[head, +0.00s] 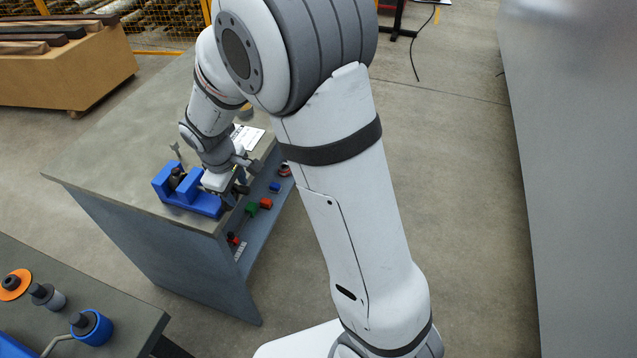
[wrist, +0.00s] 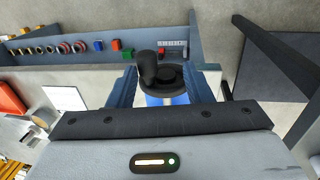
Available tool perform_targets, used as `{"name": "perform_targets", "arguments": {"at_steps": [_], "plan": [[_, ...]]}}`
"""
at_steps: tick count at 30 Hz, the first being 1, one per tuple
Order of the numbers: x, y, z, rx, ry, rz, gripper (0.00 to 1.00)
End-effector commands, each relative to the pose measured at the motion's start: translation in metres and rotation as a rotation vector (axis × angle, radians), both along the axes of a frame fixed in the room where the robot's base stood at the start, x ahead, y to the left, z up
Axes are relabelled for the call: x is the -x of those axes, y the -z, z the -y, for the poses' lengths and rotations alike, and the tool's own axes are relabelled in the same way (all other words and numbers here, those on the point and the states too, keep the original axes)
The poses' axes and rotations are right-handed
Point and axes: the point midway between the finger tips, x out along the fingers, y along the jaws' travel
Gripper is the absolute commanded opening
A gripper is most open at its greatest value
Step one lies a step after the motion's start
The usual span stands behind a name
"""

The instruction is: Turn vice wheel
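The blue vice (head: 195,202) sits at the near right corner of the grey bench, and part of its blue body (wrist: 165,100) shows in the wrist view. Its dark vice wheel (wrist: 172,76), with an upright black knob handle (wrist: 147,66), lies between my fingers in the wrist view. My gripper (wrist: 165,84) has its two fingers spread, one on each side of the wheel. Whether either finger touches the wheel's rim is unclear. In the head view my gripper (head: 234,190) is at the vice's right end and largely hides the wheel.
A lower shelf (head: 262,190) on the bench's right side holds several small coloured parts. A paper sheet (head: 247,137) and a wrench (head: 176,149) lie on the bench top. Another table (head: 135,312) with spools is at lower left. The floor to the right is clear.

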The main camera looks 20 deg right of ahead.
Motion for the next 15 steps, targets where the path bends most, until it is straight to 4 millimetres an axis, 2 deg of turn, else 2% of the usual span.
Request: {"name": "perform_targets", "arguments": {"at_steps": [2, 6, 14, 15], "plan": [[0.004, 0.007, -0.004, 0.030, -0.006, 0.041, 0.42], [0.007, -0.025, -0.006, 0.037, 0.002, 0.053, 0.42], [0.016, -0.076, -0.013, 0.036, 0.002, 0.050, 0.42], [0.019, -0.083, -0.007, 0.032, 0.021, 0.051, 0.42]]}}
